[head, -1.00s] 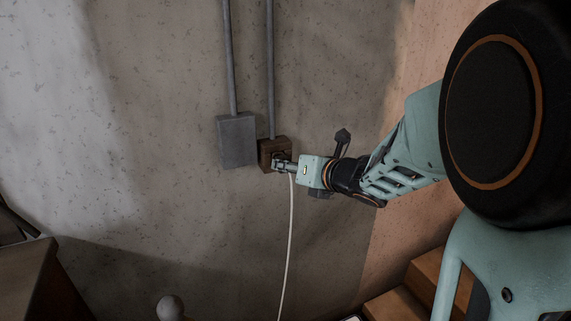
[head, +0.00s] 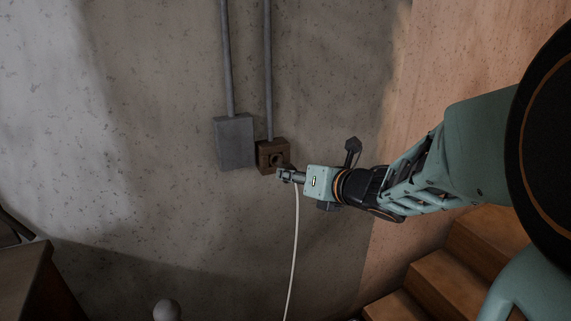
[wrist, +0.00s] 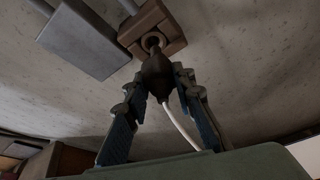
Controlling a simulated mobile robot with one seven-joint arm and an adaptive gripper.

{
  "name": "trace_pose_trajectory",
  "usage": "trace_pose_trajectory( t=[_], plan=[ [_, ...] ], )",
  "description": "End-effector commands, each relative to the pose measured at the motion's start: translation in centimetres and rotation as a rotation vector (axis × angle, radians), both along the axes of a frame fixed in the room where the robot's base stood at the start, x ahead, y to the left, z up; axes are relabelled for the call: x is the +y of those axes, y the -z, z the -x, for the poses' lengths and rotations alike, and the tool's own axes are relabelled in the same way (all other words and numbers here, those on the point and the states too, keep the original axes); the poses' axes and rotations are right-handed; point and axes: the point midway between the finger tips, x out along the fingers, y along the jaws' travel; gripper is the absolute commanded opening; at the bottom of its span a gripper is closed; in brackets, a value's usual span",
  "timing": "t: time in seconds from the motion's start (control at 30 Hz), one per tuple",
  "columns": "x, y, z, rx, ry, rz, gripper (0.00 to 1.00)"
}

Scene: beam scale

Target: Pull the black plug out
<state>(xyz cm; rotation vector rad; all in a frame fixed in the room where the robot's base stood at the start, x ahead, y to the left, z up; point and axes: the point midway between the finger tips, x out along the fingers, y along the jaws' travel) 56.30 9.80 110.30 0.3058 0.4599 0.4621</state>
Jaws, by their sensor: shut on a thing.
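The black plug (wrist: 157,76) shows in the wrist view as a dark rounded body with a white cord (wrist: 180,123) running from it. My gripper (wrist: 159,80) is shut on it, one finger on each side. The brown socket (wrist: 170,32) is on the wall just beyond the plug. In the head view, the socket (head: 265,147) shows its round opening, and my gripper (head: 284,175) is a little off it to the lower right. The plug looks out of the opening; its tip overlaps the socket in the wrist view. The fingers mostly hide the plug in the head view.
A grey box (head: 235,143) is fixed to the wall left of the socket, with grey pipes (head: 268,70) rising above both. The cord (head: 293,250) hangs down freely. Wooden steps (head: 455,265) are at lower right. A brown piece of furniture (head: 30,280) stands lower left.

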Motion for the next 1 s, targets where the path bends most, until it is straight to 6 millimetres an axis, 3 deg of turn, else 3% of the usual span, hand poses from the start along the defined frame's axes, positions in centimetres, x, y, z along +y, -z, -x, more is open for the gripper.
trace_pose_trajectory(
  t=[0.5,1.0],
  plan=[
    [-0.7,0.0,1.7,-0.001,0.000,0.000,0.00],
    [-0.7,-0.9,1.8,-0.001,0.000,0.000,0.00]
  ],
)
